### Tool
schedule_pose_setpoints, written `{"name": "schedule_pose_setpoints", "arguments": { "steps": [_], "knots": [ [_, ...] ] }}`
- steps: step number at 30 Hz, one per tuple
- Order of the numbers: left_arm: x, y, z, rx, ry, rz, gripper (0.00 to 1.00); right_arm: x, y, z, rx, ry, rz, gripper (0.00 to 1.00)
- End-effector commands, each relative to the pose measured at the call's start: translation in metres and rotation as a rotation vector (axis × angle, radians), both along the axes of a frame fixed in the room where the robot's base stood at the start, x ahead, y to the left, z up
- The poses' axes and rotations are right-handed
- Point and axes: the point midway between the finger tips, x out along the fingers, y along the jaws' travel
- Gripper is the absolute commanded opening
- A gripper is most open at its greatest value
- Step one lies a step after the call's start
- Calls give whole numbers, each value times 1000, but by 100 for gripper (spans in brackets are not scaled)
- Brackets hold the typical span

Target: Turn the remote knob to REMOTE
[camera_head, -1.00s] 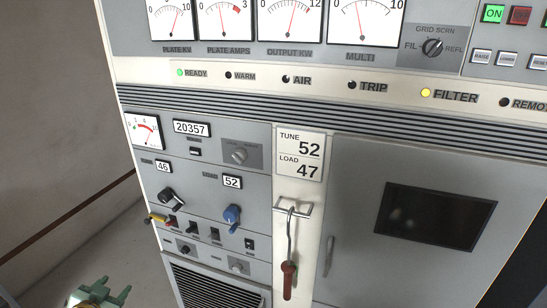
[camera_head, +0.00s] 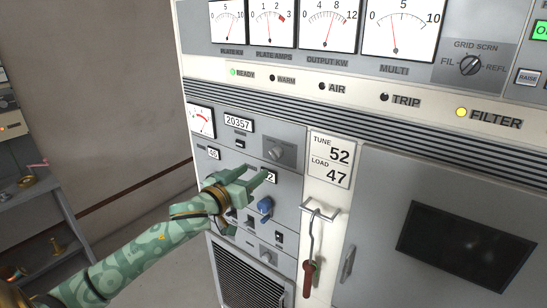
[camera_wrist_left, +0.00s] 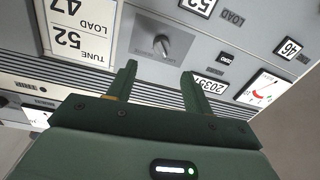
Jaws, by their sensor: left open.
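My left gripper (camera_head: 257,173) is open in front of the panel, just below the upper knob. In the wrist view its fingertips (camera_wrist_left: 159,70) stand on either side of that knob's line, apart from it and empty. My right gripper is out of view.
A blue knob (camera_head: 265,205) and small switches lie below my left gripper, partly hidden by it. A red-handled hook (camera_head: 310,270) hangs right of the panel. A side shelf (camera_head: 50,190) with small items stands at the far left.

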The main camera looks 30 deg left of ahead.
Motion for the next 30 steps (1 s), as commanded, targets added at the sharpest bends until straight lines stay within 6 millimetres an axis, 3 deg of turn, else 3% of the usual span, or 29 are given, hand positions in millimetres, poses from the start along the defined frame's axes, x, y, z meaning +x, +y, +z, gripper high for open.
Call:
{"name": "schedule_pose_setpoints", "arguments": {
  "steps": [6,12,18,26,30],
  "knots": [
    [54,0,3,1,-3,2,51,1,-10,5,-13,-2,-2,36],
    [90,-1,1,0,-1,2,51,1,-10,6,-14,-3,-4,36],
    [104,-2,0,2,1,1,51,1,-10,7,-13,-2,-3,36],
    [105,-2,-1,2,1,1,51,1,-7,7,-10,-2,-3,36],
    [104,-2,-1,2,1,1,12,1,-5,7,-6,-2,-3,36]
  ]
}}
